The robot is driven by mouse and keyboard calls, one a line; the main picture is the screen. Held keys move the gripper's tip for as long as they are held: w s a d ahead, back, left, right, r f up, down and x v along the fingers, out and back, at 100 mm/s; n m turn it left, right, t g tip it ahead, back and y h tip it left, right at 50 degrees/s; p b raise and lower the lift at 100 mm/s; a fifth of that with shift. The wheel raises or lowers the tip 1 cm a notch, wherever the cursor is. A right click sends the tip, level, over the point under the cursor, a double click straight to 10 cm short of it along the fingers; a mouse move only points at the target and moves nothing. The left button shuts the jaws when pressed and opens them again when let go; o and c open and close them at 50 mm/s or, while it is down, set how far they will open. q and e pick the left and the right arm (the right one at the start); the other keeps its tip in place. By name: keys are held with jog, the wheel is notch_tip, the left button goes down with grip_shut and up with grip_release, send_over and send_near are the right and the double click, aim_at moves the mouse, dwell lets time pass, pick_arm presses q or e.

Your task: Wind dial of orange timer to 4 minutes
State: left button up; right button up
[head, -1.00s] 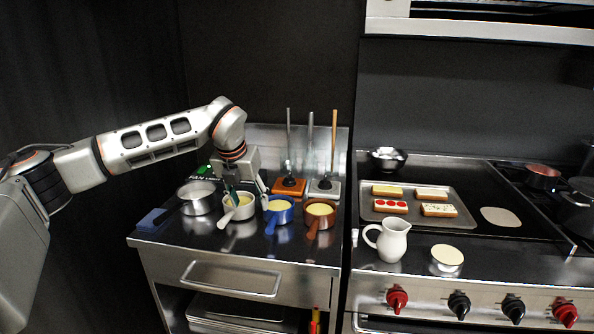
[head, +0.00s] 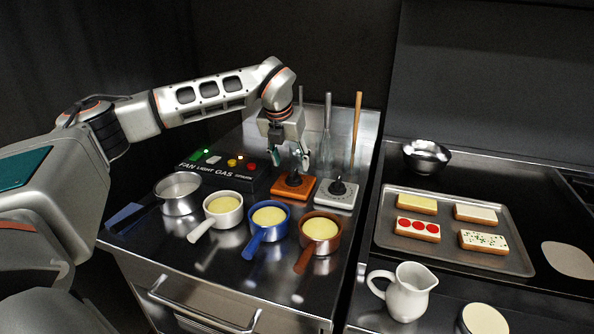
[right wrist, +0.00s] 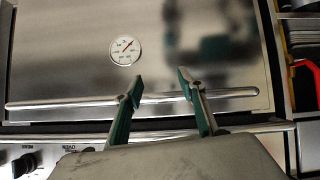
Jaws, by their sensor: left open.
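The orange timer (head: 294,190) is a square orange block with a dark dial (head: 293,179) on top, standing at the back of the steel counter in the head view. A similar grey-white timer (head: 336,195) stands just to its right. My left gripper (head: 290,160) is open, fingers pointing down, close above the orange timer's dial; I cannot tell whether the fingertips touch it. The dial's reading is too small to make out. In the right wrist view my right gripper (right wrist: 160,85) is open and empty in front of a steel oven door with a round gauge (right wrist: 125,50).
A saucepan (head: 178,195) and white, blue and brown pots with yellow contents stand in front of the timers. A control box (head: 215,175) is on the left, and upright utensils stand behind. The tray of toasts (head: 505,255) and the white jug (head: 405,290) are at right.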

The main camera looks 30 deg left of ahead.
aim_at(293, 173)
pick_arm(q)
jog(key=shift+x, duration=3.1)
jog(key=c, duration=1.1)
